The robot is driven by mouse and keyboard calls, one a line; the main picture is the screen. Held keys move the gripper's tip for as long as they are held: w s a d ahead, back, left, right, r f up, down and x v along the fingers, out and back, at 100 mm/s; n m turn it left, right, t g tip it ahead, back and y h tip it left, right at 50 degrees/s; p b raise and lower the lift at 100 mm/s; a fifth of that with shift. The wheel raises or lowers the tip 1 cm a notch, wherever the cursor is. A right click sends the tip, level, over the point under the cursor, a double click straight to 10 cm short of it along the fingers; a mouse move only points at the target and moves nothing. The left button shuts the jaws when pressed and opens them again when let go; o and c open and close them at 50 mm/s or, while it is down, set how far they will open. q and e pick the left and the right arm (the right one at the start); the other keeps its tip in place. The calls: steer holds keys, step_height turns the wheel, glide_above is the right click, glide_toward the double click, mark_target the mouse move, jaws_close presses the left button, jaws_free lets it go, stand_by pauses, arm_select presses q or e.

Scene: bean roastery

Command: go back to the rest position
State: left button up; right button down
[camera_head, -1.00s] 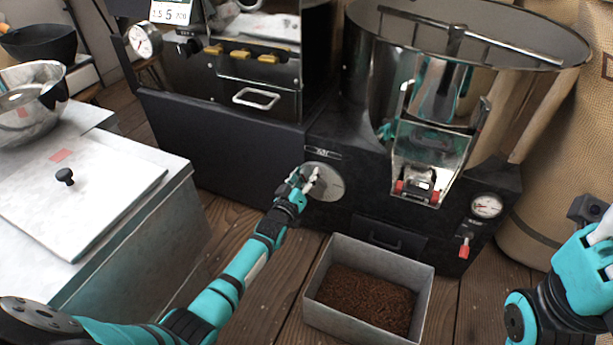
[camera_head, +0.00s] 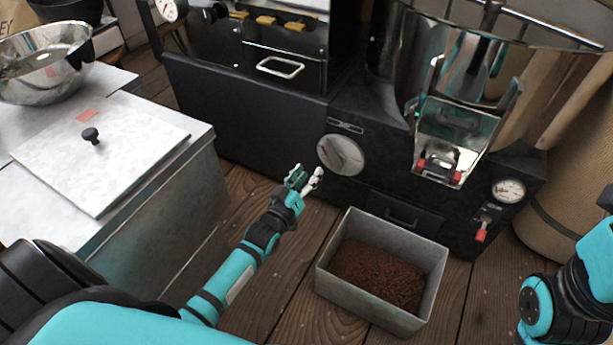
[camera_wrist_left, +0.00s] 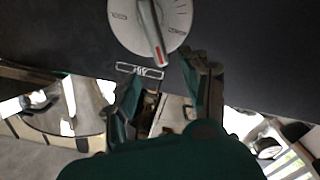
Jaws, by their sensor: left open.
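My left gripper (camera_head: 306,180) is open and empty in the head view. It hangs over the wood floor, in front of and a little below the round silver dial (camera_head: 341,155) on the black machine. In the left wrist view the open fingers (camera_wrist_left: 165,92) lie just below the dial (camera_wrist_left: 150,22), apart from it. The dial has a grey pointer with a red tip. My right arm (camera_head: 572,295) shows at the right edge of the head view; its gripper fingers are out of the picture.
A grey metal bin (camera_head: 330,285) of brown grounds stands on the floor below the machine. A grey cabinet (camera_head: 150,250) with a lidded top and a steel bowl (camera_head: 45,75) is at left. A red-handled switch (camera_head: 481,232) is at right. Bare floor (camera_head: 275,300) lies between cabinet and bin.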

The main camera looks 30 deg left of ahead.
arm_select(q)
steer(key=shift+s, duration=0.35)
